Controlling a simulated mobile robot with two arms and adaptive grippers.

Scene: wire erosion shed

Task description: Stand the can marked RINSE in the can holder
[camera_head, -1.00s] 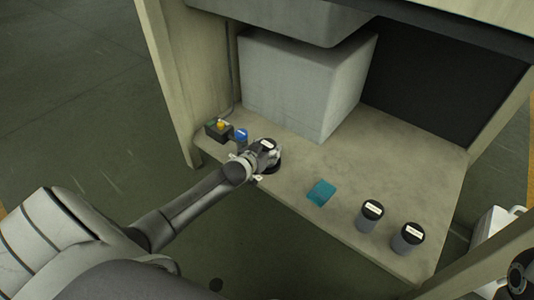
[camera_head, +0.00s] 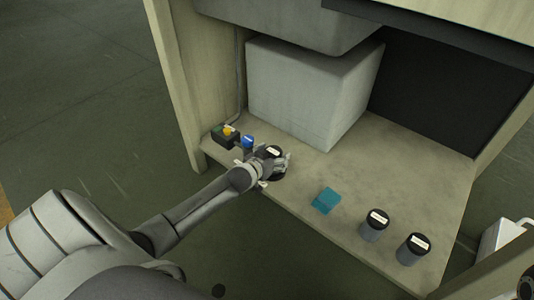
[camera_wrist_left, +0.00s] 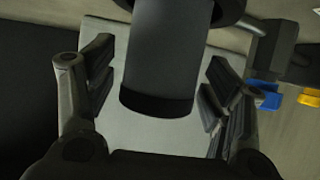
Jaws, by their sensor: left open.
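A grey can with a black lid and white label (camera_head: 273,151) stands upright near the shelf's front left edge. Its label is too small to read. It also shows as a grey cylinder with a black end band in the left wrist view (camera_wrist_left: 163,60). A dark round base (camera_head: 278,177), seemingly the can holder, shows at the can's foot; a dark ring (camera_wrist_left: 228,12) surrounds the can in the wrist view. My left gripper (camera_head: 272,162) is open, its fingers on either side of the can with gaps. My right gripper is not in view.
Two similar cans (camera_head: 374,228) (camera_head: 412,252) stand at the shelf's right front. A teal block (camera_head: 326,200) lies mid-shelf. A dark box with a yellow button (camera_head: 228,135) and a blue object (camera_head: 248,142) are left of the gripper. A large pale box (camera_head: 305,95) stands behind.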

